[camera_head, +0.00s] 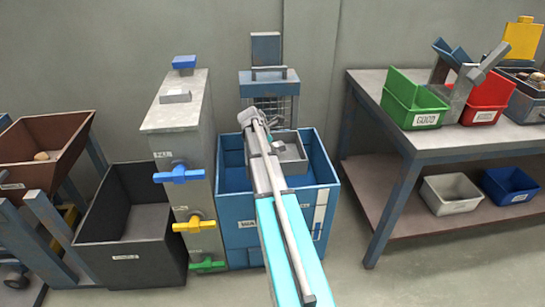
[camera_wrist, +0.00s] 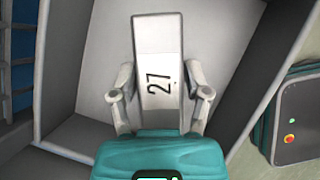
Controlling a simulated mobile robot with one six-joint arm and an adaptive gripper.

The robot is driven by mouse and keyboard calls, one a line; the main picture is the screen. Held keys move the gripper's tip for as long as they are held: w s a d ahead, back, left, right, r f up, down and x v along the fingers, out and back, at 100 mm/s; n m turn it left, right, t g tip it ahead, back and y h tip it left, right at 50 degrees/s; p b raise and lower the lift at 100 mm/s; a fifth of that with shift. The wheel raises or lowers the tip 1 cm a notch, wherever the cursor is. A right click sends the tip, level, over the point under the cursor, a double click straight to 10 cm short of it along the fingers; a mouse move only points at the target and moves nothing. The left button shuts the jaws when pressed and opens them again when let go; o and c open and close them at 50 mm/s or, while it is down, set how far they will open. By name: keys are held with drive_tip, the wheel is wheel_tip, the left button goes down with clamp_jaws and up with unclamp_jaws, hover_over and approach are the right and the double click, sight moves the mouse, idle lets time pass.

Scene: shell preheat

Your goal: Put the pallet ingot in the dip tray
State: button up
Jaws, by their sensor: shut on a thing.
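The ingot (camera_wrist: 158,50) is a pale grey bar marked 27. My gripper (camera_wrist: 160,80) is shut on it, with one finger on each side. In the wrist view the ingot lies over the light grey floor of the grey tray (camera_wrist: 85,65); I cannot tell whether it touches the floor. In the head view the tray (camera_head: 294,152) sits at the blue tank (camera_head: 235,180), and my gripper (camera_head: 258,128) is over its left part. My arm hides part of the tray and most of the ingot there.
A grey cabinet with blue, yellow and green valve handles (camera_head: 180,174) stands left of the tank. A dark open bin (camera_head: 125,255) is further left. A wire basket (camera_head: 270,88) is behind the tank. A workbench (camera_head: 365,100) with green and red bins stands right.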

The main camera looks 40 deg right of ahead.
drive_tip(key=shift+w+d+f+b, duration=0.2)
drive_tip(key=shift+d+f+b, duration=0.25)
drive_tip(key=shift+f+b, duration=1.55)
drive_tip(key=shift+b, duration=0.05)
drive_tip(key=o, duration=1.3)
drive_tip(key=shift+o, duration=0.2)
drive_tip(key=shift+a+r, duration=0.1)
drive_tip(key=shift+r, duration=0.05)
drive_tip(key=p+v, duration=0.4)
drive_tip(key=shift+a+r, duration=0.1)
drive_tip(key=shift+r, duration=0.35)
drive_tip(key=p+v, duration=0.6)
drive_tip(key=v, duration=0.1)
drive_tip(key=shift+f, duration=0.1)
